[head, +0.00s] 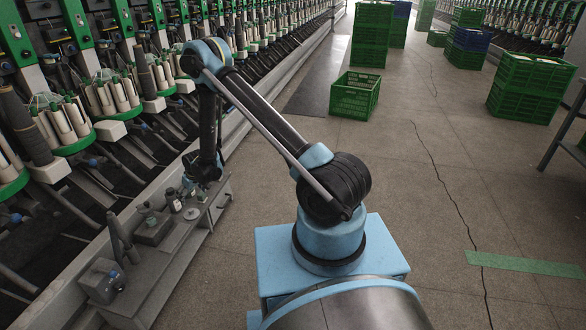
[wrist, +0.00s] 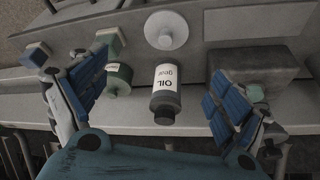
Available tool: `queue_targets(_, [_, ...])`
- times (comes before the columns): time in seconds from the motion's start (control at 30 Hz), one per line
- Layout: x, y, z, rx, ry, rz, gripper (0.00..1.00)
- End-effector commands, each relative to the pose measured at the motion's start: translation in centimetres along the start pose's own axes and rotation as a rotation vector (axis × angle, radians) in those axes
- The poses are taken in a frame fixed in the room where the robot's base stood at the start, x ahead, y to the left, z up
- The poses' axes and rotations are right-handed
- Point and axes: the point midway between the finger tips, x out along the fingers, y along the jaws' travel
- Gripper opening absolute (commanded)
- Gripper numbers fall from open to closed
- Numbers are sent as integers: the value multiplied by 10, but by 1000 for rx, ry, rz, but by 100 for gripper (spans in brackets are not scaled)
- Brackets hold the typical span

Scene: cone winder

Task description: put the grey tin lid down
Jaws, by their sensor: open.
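A pale grey round lid with a small knob (wrist: 166,30), which I take for the grey tin lid, lies on the bench top in the wrist view. It shows small in the head view (head: 192,213). My gripper (wrist: 162,62) is open, its blue-padded fingers spread wide. The lid appears beyond the fingertips, apart from both fingers. In the head view my gripper (head: 204,180) is low over the far end of the bench, and its fingers are hard to make out.
A dark oil bottle with a white label (wrist: 165,92) stands between the fingers in the wrist view. A green container (wrist: 118,79) is near the left finger. A grey box (wrist: 262,68) is on the right. The winding machine (head: 105,95) runs behind the bench (head: 160,285).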

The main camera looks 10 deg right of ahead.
Motion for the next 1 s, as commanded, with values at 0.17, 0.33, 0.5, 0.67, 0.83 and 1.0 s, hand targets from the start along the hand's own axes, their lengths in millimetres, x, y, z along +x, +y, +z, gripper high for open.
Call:
queue_targets(0.17, [-54, 29, -13, 39, -10, 16, 91])
queue_targets(0.33, [-111, 57, -19, 80, -21, 31, 91])
queue_targets(0.5, [-168, 82, -17, 122, -33, 47, 91])
queue_targets(0.67, [-221, 103, -10, 160, -43, 61, 91])
queue_targets(0.83, [-275, 122, 5, 200, -54, 75, 91])
queue_targets(1.0, [-327, 138, 26, 241, -66, 90, 91])
